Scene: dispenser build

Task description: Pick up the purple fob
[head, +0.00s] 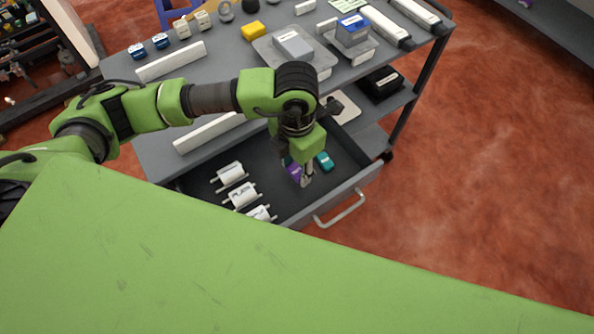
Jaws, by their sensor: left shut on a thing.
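The purple fob (294,173) is in the open dark drawer of the grey cart, at the drawer's right part. My left gripper (306,181) reaches down into the drawer and is shut on the purple fob, which shows at the left side of the fingers. The fob is partly hidden by the gripper. Whether it touches the drawer floor I cannot tell. A teal fob (325,161) lies in the drawer just right of the gripper. My right gripper is not in view.
Several white labelled rollers (241,195) lie at the drawer's left. The drawer front (352,192) has a metal handle (340,208). The cart top (218,62) above holds trays, boxes and small parts. A black box (381,83) sits on the shelf below.

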